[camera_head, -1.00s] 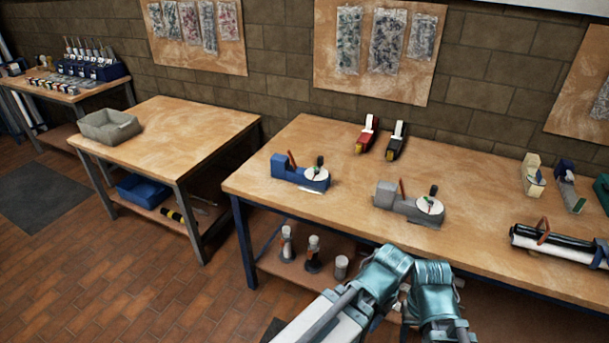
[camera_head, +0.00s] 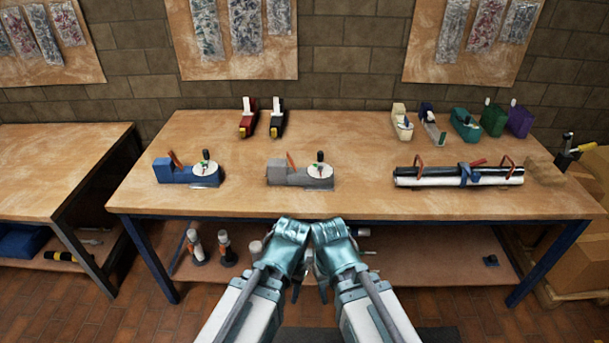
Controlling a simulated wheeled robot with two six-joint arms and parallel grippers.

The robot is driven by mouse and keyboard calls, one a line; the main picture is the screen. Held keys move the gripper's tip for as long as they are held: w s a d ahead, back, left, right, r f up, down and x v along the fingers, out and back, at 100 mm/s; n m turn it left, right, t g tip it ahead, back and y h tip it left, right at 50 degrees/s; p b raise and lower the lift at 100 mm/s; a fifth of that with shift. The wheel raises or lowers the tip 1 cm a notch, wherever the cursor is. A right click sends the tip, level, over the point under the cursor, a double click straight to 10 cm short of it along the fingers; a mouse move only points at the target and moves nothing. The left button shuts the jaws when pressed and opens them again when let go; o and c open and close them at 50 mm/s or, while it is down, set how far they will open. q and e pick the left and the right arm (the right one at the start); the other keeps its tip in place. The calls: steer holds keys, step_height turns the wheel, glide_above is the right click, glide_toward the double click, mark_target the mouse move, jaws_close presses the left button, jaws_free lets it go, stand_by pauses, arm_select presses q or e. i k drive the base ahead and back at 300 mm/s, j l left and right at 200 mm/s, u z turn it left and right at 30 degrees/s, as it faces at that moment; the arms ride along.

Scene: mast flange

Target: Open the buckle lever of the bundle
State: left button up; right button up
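The bundle (camera_head: 430,177) lies lengthwise on the right part of the workbench. It is a set of long black and silver tubes with an orange hoop near each end. A blue buckle (camera_head: 466,175) wraps it right of its middle, and a small red lever (camera_head: 479,162) shows at the buckle's top; its exact angle is too small to tell. My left gripper (camera_head: 296,288) and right gripper (camera_head: 322,288) are close together in front of the bench, pointing down, left of the bundle and apart from it. My wrists mostly hide their fingers.
A blue fixture (camera_head: 172,172) and a grey fixture (camera_head: 285,172) stand on the workbench (camera_head: 350,205) left of the bundle. Dispensers, including a green one (camera_head: 464,126), stand along the back. Bench space in front of the bundle is clear. Cardboard boxes (camera_head: 585,225) stand at right.

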mark_target(477, 162)
steer(key=i+l+z, duration=0.85)
steer(key=i+z, duration=0.15)
steer(key=i, duration=0.15)
